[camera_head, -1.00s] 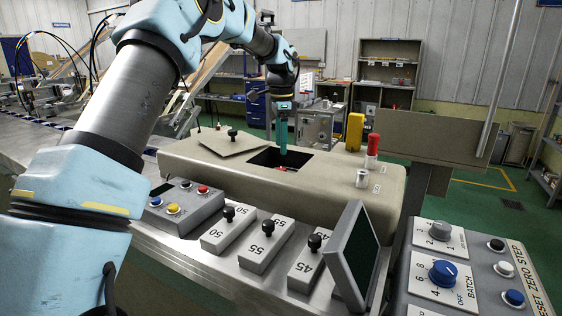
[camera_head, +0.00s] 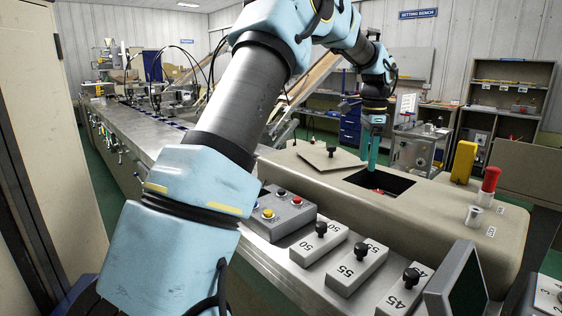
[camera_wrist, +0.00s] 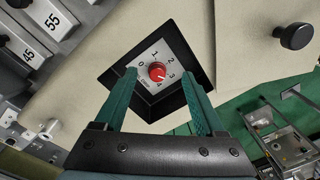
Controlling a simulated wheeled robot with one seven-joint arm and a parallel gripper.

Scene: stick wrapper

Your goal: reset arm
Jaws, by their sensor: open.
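My gripper (camera_head: 374,150) is open and empty, with its green fingers pointing down over a square opening in the beige machine housing (camera_head: 440,205). In the wrist view, my gripper (camera_wrist: 165,82) has its fingers spread to either side of a red knob (camera_wrist: 157,72). The knob sits on a numbered white dial plate inside the dark recess (camera_wrist: 150,103). The fingers look apart from the knob, but their exact height above it is hard to judge. In the head view the knob (camera_head: 379,191) shows only as a small red spot.
A cover plate with a black knob (camera_head: 331,160) lies on the housing beside the opening. A red-topped post (camera_head: 489,185) and a yellow block (camera_head: 463,162) stand at right. A button box (camera_head: 283,213), several numbered blocks (camera_head: 357,269) and a tilted screen (camera_head: 462,285) are in front.

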